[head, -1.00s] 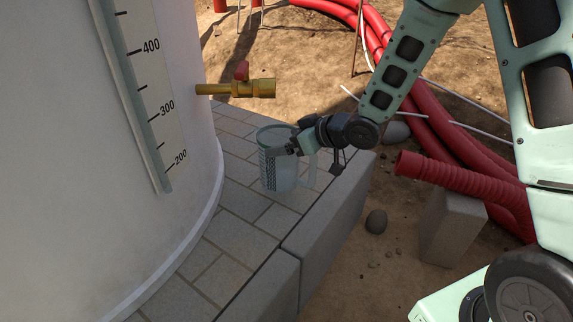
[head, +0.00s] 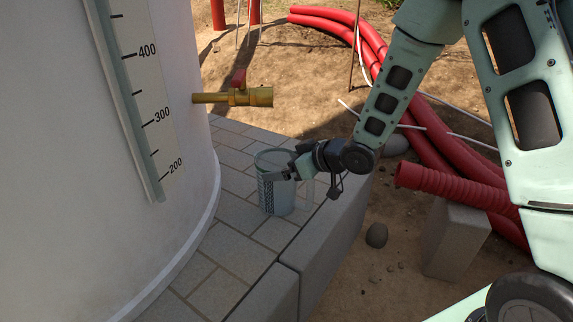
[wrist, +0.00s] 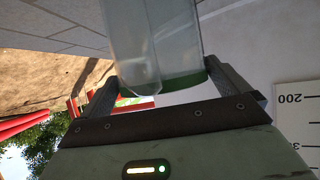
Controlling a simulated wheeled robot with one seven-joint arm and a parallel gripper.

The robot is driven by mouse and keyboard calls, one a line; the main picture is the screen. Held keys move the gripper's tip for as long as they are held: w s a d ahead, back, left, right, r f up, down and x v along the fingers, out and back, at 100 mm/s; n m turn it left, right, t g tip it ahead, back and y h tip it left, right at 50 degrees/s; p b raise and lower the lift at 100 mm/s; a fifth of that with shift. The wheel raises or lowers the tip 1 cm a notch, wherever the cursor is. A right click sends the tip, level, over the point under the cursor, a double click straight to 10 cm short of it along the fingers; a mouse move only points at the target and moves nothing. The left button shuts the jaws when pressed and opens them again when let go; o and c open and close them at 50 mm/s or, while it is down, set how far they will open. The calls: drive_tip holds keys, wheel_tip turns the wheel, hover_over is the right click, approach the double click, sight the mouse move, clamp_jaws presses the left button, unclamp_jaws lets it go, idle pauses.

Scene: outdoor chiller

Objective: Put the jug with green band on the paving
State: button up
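The jug with the green band (head: 276,197) is a clear, greyish measuring jug with a patterned side and a handle at its right. It is upright over the paving (head: 233,212), between the white tank and the kerb. Its base is at or very near the slabs; I cannot tell whether it touches. My gripper (head: 280,174) reaches in from the right and is shut on the jug near its rim. In the wrist view the jug (wrist: 158,45) sits between the two fingers (wrist: 165,88), with the green band low between them.
A white tank (head: 150,230) with a scale stands left of the paving. A brass tap (head: 237,97) with a red lever juts out above it. A stone kerb (head: 325,235) edges the paving at right. Red hoses (head: 455,150) and a concrete block (head: 455,238) lie beyond on dirt.

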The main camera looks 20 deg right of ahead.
drive_tip(key=p+v, duration=0.6)
drive_tip(key=v, duration=0.6)
drive_tip(key=s+a+r+g+h, duration=0.1)
drive_tip(key=s+a+g+h, duration=0.1)
drive_tip(key=s, duration=0.6)
drive_tip(key=s+a+r+g+h, duration=0.2)
drive_tip(key=s+a+g, duration=0.2)
drive_tip(key=s+a, duration=0.3)
drive_tip(key=s+a+r+g+h, duration=0.2)
drive_tip(key=s+a+g, duration=0.1)
drive_tip(key=s, duration=0.8)
drive_tip(key=shift+a+r+g+h, duration=0.15)
drive_tip(key=shift+a+g+h, duration=0.2)
drive_tip(key=shift+a, duration=0.5)
drive_tip(key=shift+r, duration=0.1)
wheel_tip(320, 180, up, 45)
drive_tip(key=p, duration=4.5)
drive_tip(key=shift+r, duration=0.15)
